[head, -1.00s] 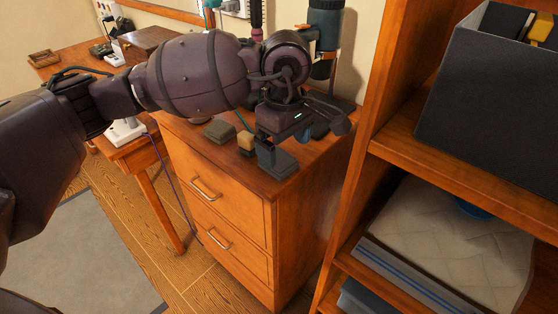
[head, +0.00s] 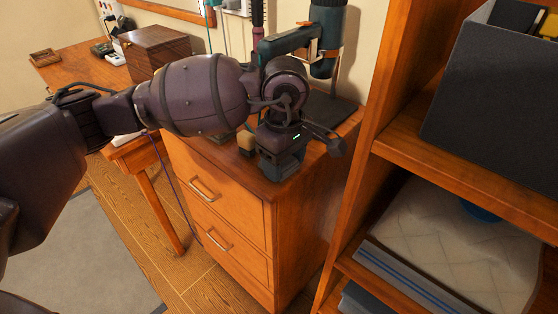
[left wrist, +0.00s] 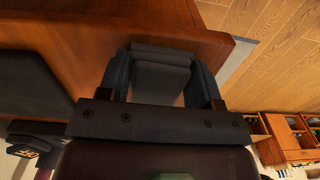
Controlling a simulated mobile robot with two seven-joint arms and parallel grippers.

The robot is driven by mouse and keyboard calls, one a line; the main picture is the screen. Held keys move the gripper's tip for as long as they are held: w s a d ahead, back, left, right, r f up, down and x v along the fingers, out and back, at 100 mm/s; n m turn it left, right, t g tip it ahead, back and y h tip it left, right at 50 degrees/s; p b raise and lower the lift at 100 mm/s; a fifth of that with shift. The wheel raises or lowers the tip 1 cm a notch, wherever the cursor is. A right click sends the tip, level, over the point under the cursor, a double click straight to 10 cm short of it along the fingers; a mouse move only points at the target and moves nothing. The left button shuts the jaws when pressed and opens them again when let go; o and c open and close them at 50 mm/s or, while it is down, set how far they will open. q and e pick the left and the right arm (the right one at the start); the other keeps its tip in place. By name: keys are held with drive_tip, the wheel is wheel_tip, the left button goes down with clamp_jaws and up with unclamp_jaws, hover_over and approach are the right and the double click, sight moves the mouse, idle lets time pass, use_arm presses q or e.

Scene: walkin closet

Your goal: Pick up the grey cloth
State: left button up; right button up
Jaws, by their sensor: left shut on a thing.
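In the left wrist view the grey cloth (left wrist: 161,76) is a small folded grey piece between the two fingers of my left gripper (left wrist: 160,88). The gripper is shut on it, with a finger on each side. In the head view my left gripper (head: 283,162) points down at the front corner of the wooden drawer cabinet top (head: 312,160). There the cloth is mostly hidden by the gripper, and I cannot tell whether it still touches the wood. My right gripper is not in view.
A small tan block (head: 246,141) sits close left of the gripper. A dark flat mat (head: 328,110) and a teal upright device (head: 327,35) are behind it. An open wooden shelf (head: 375,95) with a grey bin (head: 490,95) stands at the right.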

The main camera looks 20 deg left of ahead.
use_arm(q)
wheel_tip(320, 180, up, 28)
drive_tip(key=p, duration=0.4)
idle(0.3)
